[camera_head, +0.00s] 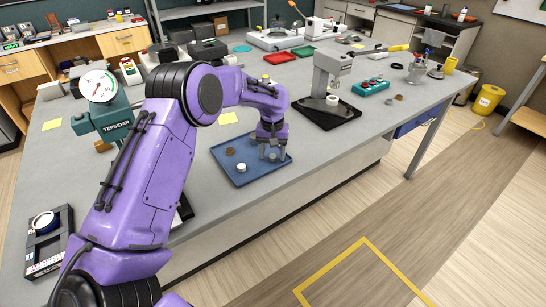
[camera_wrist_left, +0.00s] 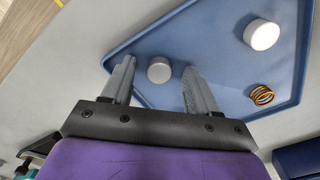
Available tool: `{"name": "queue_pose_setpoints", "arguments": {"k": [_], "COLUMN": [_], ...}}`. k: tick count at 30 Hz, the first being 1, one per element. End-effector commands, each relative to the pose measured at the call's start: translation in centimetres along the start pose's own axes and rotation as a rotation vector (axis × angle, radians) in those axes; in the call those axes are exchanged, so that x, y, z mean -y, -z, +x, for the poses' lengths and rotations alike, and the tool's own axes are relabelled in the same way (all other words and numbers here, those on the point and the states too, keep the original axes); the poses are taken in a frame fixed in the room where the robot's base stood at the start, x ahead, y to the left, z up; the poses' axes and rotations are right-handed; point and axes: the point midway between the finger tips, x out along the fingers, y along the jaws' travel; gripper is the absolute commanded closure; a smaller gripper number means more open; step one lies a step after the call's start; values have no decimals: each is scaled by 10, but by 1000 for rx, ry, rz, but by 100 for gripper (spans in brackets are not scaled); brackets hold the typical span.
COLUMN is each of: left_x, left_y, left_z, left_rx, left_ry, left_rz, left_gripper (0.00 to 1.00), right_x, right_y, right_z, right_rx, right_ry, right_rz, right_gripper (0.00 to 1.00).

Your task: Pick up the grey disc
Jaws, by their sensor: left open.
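The grey disc (camera_wrist_left: 159,69) lies on the blue tray (camera_head: 224,165), and in the left wrist view it sits between the fingertips of my left gripper (camera_wrist_left: 158,76). There is a gap on both sides of the disc. My left gripper (camera_head: 272,153) is open and points down at the right part of the tray in the head view. The disc is small and mostly hidden by the fingers there. My right gripper is not in view.
A grey press (camera_head: 328,80) on a black base stands to the right. Yellow notes lie behind the tray.

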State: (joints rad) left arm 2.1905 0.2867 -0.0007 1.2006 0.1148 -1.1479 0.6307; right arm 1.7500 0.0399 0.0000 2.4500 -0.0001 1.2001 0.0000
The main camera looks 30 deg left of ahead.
Motion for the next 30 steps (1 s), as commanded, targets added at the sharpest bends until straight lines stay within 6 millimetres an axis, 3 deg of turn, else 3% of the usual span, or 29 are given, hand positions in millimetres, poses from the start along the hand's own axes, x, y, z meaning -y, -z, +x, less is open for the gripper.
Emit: {"name": "queue_pose_setpoints", "arguments": {"k": [2,6,7,8,20,24,30], "left_x": [0,0,0,0,0,-1,40], "left_y": [0,0,0,0,1,1,-21], "left_z": [0,0,0,0,-8,-31,-86], "left_rx": [0,0,0,0,-2,-6,-5], "left_ry": [0,0,0,0,1,0,-3], "left_rz": [0,1,1,1,1,2,-1], "left_gripper": [41,87,96,100,100,100,100], "right_x": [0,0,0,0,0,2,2], "right_y": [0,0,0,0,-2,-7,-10], "right_z": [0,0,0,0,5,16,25], "right_rx": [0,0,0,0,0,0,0], "right_ry": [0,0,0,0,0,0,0], "right_rz": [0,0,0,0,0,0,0], "right_gripper": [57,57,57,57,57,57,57]}}
